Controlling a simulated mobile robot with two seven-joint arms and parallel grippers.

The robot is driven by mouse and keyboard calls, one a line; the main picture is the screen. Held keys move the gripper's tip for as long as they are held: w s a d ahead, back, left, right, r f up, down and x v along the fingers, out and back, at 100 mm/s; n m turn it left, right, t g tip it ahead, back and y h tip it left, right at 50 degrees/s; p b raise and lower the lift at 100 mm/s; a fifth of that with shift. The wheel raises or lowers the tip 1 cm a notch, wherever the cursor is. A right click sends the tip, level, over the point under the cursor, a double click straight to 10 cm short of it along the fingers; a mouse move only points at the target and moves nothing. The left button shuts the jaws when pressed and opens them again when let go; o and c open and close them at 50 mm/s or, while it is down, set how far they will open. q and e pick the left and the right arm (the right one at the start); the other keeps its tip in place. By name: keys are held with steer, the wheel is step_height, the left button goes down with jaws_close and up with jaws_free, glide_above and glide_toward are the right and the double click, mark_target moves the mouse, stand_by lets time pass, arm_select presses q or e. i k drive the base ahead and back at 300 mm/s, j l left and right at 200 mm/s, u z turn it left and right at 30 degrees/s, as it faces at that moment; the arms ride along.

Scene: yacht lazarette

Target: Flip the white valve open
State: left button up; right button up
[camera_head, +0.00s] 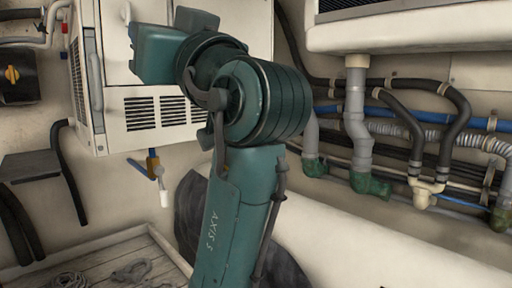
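A small valve (153,164) with a yellowish brass body and blue parts sits below the white cabinet, left of centre. A white handle (164,198) hangs down from it, close to the left of my teal arm. Neither of my grippers shows in this view. A teal arm of mine, marked AXIS 5, fills the middle of the picture and hides part of the wall and cabinet behind it.
A white vented cabinet (125,124) hangs above the valve. A black box with a yellow knob (12,74) is at far left. Grey pipes (355,108) and black hoses run along the right wall. Ropes (133,272) lie on the wooden floor at lower left.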

mark_target(158, 170)
steer(key=k+l, duration=0.25)
steer(key=l, duration=0.15)
steer(key=k+l, duration=0.25)
steer(key=l, duration=0.2)
steer(key=k+l, duration=0.25)
steer(key=l, duration=0.15)
steer(key=k+l, duration=0.25)
steer(key=l, duration=0.15)
